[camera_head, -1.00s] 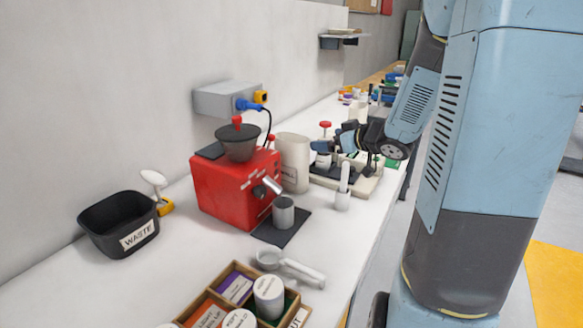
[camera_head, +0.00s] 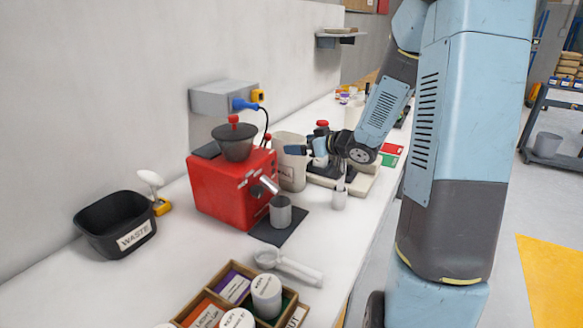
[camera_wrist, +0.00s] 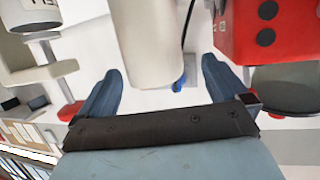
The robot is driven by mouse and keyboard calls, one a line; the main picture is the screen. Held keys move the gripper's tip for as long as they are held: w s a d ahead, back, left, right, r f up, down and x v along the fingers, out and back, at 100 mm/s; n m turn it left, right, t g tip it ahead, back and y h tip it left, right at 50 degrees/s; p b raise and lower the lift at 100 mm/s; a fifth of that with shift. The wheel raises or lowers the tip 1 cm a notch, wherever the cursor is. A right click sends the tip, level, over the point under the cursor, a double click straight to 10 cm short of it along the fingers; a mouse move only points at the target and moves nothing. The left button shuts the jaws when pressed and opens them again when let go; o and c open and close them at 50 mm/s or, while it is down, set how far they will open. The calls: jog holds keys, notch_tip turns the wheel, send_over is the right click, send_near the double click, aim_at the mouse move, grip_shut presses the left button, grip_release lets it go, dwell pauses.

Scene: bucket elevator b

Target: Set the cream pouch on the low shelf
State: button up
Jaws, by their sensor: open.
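In the wrist view the pouch (camera_wrist: 148,40) shows between the two open fingers (camera_wrist: 158,85), with a gap on either side. A grey wall shelf (camera_head: 341,40) hangs at the back; I cannot tell whether it is the low shelf. A cart (camera_head: 560,155) with a lower deck stands at the right.
The red machine (camera_head: 230,188) with a dark hopper stands close left of the pouch. A metal cup (camera_head: 280,211), a white scoop (camera_head: 290,265), a sorting box (camera_head: 235,290) and a black waste bin (camera_head: 115,225) are nearer. A cream-based stand (camera_head: 365,183) lies close right of the pouch.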

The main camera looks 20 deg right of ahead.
jog(key=shift+d+x, duration=0.1)
jog(key=shift+x, duration=1.2)
jog(key=shift+d+x, duration=0.15)
jog(key=shift+x, duration=1.15)
jog(key=shift+w, duration=0.1)
jog(key=shift+c, duration=0.5)
jog(key=c, duration=1.4)
